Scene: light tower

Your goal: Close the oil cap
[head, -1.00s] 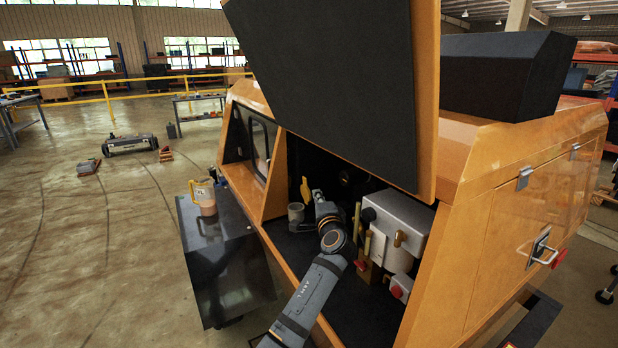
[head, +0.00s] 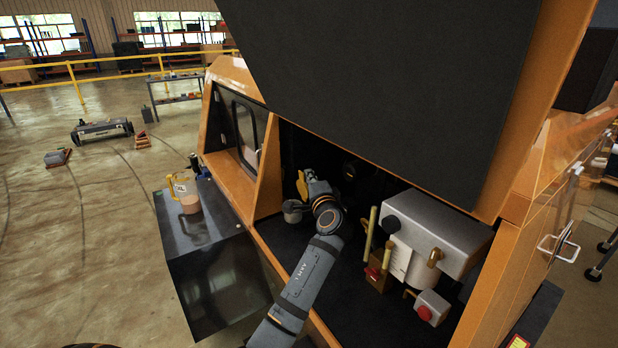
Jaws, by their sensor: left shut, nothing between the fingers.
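A yellow flap (head: 301,183), which looks like the oil cap, stands raised behind a short grey cylindrical neck (head: 292,211) inside the open compartment of the orange light tower. My left gripper (head: 309,175) is beside the yellow flap, on its right, shut with nothing between its fingers. Its fingertips are small and partly hidden by my wrist, so I cannot tell if they touch the flap. My right gripper is not in view.
The large raised door (head: 380,80) hangs over the compartment. A silver box (head: 435,232), yellow rods (head: 369,233) and a red-button box (head: 432,308) stand to the right of my arm. A jug (head: 186,194) stands on a dark table (head: 215,255) at left.

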